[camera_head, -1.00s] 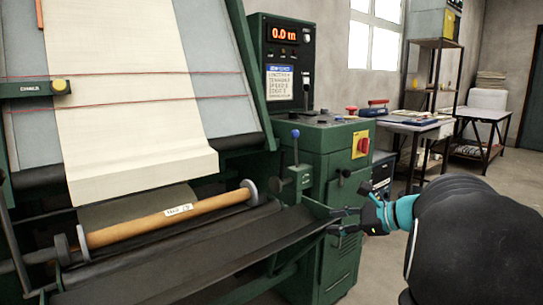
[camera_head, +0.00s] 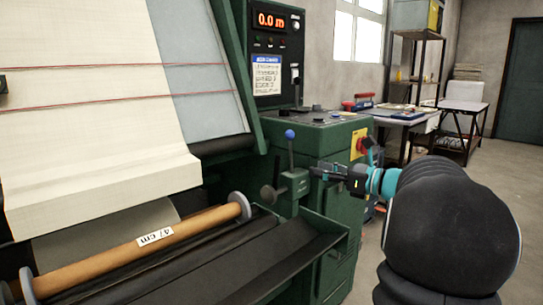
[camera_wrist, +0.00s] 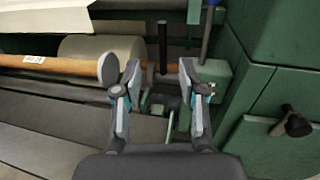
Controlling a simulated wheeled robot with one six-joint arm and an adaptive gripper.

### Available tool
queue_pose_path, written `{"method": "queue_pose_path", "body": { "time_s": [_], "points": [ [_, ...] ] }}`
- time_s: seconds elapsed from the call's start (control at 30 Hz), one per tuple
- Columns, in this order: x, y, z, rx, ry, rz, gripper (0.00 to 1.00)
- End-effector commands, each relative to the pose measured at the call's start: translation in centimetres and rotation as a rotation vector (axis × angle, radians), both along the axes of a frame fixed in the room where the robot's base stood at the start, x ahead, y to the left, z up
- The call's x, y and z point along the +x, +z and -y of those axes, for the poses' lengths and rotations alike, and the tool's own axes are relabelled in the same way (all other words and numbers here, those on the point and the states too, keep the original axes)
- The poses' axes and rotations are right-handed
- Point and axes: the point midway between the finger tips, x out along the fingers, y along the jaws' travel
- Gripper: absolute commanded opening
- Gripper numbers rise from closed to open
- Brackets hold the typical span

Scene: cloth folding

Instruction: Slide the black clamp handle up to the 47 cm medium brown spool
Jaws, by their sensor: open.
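The medium brown spool (camera_head: 190,222) lies across the machine's front with grey end discs and a white label that seems to read 47 cm. It also shows in the wrist view (camera_wrist: 60,65). The black clamp handle (camera_head: 267,194) sticks out from a green block just right of the spool's right disc, with a gap between them. In the wrist view a black handle (camera_wrist: 163,45) stands upright beyond and between my fingertips. My gripper (camera_head: 318,172) is open and empty, right of the green block. It also shows in the wrist view (camera_wrist: 160,70).
A blue-knobbed lever (camera_head: 290,135) rises from the green block close to my gripper. The green control cabinet (camera_head: 325,215) stands behind it. A black knob (camera_wrist: 292,122) juts from the cabinet side. A dark trough (camera_head: 275,260) runs along the front.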

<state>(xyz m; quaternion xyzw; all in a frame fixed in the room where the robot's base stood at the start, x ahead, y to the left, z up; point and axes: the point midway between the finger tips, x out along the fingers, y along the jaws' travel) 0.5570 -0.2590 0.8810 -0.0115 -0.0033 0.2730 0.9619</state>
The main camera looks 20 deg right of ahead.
Motion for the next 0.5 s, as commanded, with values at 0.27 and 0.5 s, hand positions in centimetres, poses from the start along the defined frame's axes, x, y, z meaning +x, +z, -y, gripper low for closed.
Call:
{"method": "queue_pose_path", "body": {
  "time_s": [0.27,0.5],
  "points": [
    [1.6,0.0,-0.7,0.000,-0.007,-0.001,0.41],
    [5.4,0.0,-2.8,0.000,-0.009,-0.001,0.41]
  ]
}}
